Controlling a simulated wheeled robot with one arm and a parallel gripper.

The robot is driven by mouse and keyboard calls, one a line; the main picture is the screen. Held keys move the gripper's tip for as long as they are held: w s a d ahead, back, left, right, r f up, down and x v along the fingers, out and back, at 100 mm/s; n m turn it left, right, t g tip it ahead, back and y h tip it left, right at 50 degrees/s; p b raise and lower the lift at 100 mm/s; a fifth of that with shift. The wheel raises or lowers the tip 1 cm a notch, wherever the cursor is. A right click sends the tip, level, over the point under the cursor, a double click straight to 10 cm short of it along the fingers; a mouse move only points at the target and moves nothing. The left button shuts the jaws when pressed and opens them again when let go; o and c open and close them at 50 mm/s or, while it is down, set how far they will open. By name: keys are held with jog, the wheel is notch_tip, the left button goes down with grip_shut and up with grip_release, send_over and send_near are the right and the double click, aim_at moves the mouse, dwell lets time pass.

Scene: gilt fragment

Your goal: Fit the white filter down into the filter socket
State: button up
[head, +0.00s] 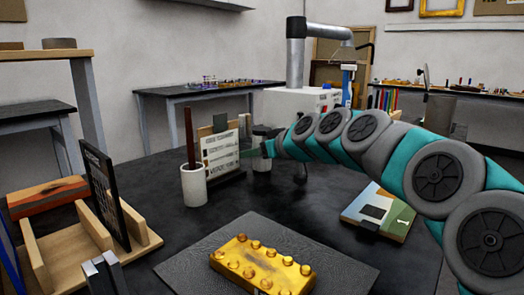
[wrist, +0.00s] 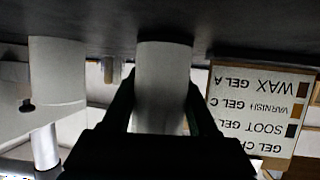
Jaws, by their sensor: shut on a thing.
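A white cylinder, the white filter (wrist: 162,75), is between the two dark fingers of my gripper (wrist: 160,105) in the wrist view, which is upside down. My gripper is shut on it. I cannot make out the filter socket in either view.
A white cup (head: 194,186) with a brown stick stands left of the lettered card (head: 222,152). A gold brick (head: 262,266) lies on a dark mat (head: 345,262) in front. A wooden rack (head: 135,252) stands left, a book (head: 378,212) right. A white machine (head: 300,102) stands behind.

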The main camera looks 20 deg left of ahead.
jog(key=c, duration=0.3)
jog(key=shift+r, duration=0.1)
jog(key=shift+c, duration=0.2)
